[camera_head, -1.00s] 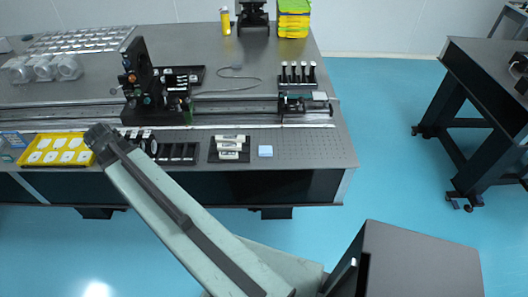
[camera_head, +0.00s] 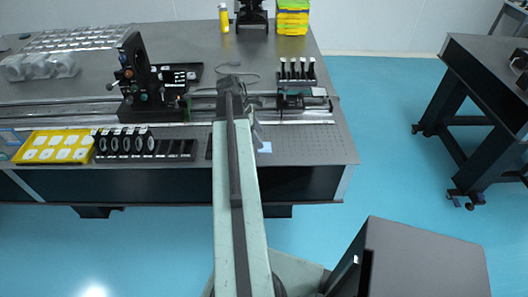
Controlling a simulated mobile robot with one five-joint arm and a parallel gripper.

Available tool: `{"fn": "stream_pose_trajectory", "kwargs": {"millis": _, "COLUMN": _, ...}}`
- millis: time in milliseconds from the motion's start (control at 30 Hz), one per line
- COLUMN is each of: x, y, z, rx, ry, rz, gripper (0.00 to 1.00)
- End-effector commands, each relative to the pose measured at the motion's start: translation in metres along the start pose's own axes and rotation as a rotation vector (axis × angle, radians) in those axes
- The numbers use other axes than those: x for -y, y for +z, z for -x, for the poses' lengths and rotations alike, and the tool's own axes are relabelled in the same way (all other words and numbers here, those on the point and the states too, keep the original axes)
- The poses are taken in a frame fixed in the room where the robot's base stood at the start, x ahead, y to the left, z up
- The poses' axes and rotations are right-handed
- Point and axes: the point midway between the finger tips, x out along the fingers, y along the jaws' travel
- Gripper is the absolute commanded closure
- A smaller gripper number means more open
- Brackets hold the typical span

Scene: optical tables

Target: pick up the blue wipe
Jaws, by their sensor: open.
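The blue wipe (camera_head: 265,148) is a small, flat, light blue square on the front part of the optical table (camera_head: 310,150). Its left and upper parts are hidden behind my arm.
Left of my arm are a black holder with round optics (camera_head: 125,143) and a yellow tray (camera_head: 18,157). A rail (camera_head: 205,113) with mounts runs behind. Black posts (camera_head: 297,70) stand further back. The table is clear to the right of the wipe.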

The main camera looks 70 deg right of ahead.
Motion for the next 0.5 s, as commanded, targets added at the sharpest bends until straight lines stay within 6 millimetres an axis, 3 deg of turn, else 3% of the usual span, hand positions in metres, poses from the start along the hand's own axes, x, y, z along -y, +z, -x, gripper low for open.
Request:
{"fn": "stream_pose_trajectory", "kwargs": {"millis": 133, "x": 0.0, "y": -0.002, "z": -0.008, "rx": 0.0, "ry": 0.0, "rz": 0.0, "gripper": 0.35}}
{"fn": "stream_pose_trajectory", "kwargs": {"millis": 400, "x": -0.001, "y": -0.004, "z": -0.052, "rx": 0.0, "ry": 0.0, "rz": 0.0, "gripper": 0.35}}
{"fn": "stream_pose_trajectory", "kwargs": {"millis": 500, "x": -0.001, "y": -0.002, "z": -0.052, "rx": 0.0, "ry": 0.001, "rz": 0.001, "gripper": 0.35}}
